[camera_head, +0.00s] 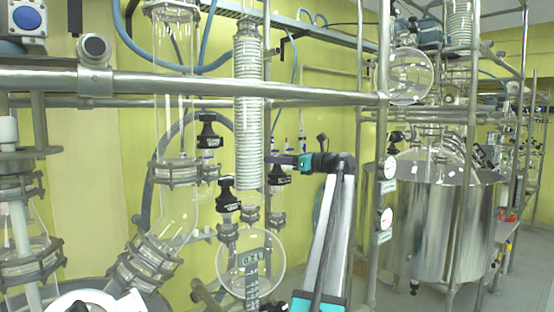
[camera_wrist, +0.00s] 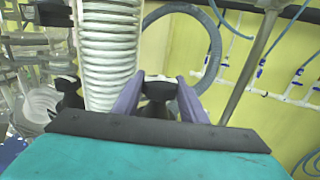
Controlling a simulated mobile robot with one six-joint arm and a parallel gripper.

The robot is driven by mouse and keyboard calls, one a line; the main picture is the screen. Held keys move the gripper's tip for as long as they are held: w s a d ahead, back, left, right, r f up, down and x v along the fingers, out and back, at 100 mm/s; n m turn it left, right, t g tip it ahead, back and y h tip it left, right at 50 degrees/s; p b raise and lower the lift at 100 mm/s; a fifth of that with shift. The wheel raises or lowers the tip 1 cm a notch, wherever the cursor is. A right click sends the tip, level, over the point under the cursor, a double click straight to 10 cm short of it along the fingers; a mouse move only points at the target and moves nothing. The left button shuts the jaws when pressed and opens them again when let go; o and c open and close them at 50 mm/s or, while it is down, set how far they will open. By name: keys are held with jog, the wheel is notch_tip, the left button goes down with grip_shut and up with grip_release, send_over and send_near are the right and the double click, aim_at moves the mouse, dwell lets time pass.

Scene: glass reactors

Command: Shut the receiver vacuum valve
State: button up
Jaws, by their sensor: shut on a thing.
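My gripper (camera_head: 273,159) reaches in from the right in the head view, its fingers level. It is shut on the black knob of a valve (camera_head: 279,179), whose label and lower body show just below the fingers. In the wrist view my gripper's two purple fingers (camera_wrist: 157,84) stand on either side of the black knob (camera_wrist: 156,92). The round glass receiver (camera_head: 234,268) with a dark scale in front hangs lower left of this valve. The angle of the knob and whether the valve is open cannot be told.
Two other black-knobbed valves, an upper one (camera_head: 208,138) and a lower one (camera_head: 227,197), stand to the left. A ribbed white condenser coil (camera_head: 248,110) hangs close to my fingers and shows in the wrist view (camera_wrist: 108,55). A steel rail (camera_head: 220,86) crosses above.

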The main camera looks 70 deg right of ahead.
jog(key=shift+a+m+h+p, duration=0.2)
jog(key=shift+m+h+p, duration=0.2)
jog(key=shift+h, duration=0.2)
jog(key=shift+m+g+h+p, duration=0.8)
jog(key=shift+m+h+p, duration=0.5)
jog(key=shift+h, duration=0.5)
jog(key=shift+f+m+g+h, duration=0.1)
jog(key=shift+m+g+h, duration=0.55)
jog(key=shift+h, duration=0.45)
jog(key=shift+d+m+g+h, duration=0.1)
jog(key=shift+m+g+h, duration=1.55)
jog(key=shift+h, duration=0.15)
jog(key=o, duration=0.9)
jog(key=shift+d, duration=0.1)
jog(key=shift+c, duration=0.2)
jog(key=shift+d+f+n+t+y+b, duration=0.15)
jog(key=shift+n+t+y+b, duration=0.15)
jog(key=shift+b, duration=0.6)
